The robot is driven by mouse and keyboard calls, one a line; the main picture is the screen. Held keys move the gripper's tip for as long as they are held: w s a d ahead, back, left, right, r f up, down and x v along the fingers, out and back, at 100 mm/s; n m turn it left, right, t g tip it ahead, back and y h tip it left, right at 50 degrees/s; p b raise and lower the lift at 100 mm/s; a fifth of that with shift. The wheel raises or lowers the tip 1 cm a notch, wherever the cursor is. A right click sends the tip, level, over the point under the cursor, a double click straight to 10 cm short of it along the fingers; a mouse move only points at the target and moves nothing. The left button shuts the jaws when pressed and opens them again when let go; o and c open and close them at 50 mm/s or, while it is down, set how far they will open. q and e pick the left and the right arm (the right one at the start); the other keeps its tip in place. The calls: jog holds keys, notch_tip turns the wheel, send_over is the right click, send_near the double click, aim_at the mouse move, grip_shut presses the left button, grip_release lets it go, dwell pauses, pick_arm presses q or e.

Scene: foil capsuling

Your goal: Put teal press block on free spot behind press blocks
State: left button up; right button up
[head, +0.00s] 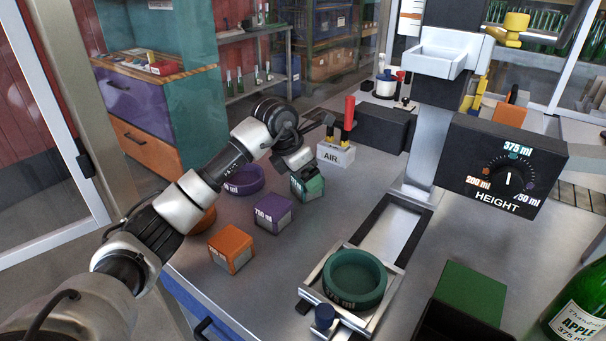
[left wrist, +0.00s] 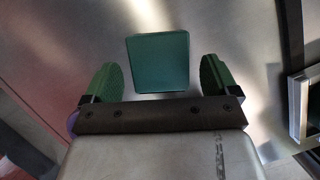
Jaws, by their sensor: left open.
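The teal press block (head: 312,190) stands on the metal bench at the far end of a slanting row of blocks. The purple press block (head: 273,214) and the orange press block (head: 231,248) stand nearer in that row. My left gripper (head: 303,172) is right over the teal block and partly hides its top. In the left wrist view the teal block's top (left wrist: 158,62) shows between and a little beyond the two green fingertips (left wrist: 158,80), with gaps on both sides. The left gripper is open and holds nothing. My right gripper is not seen.
A purple ring (head: 243,181) and an orange ring lie left of the blocks. A white AIR box (head: 336,154) with a red-handled tool stands behind the teal block. A teal ring (head: 355,280) sits in the slide tray at right. Bare bench lies between blocks and slide.

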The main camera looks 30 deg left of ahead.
pick_arm(q)
jog(key=v, duration=1.1)
jog(key=shift+s+r+b, duration=0.15)
jog(key=shift+r+b, duration=0.2)
jog(key=shift+b, duration=0.05)
jog(key=shift+a, duration=0.1)
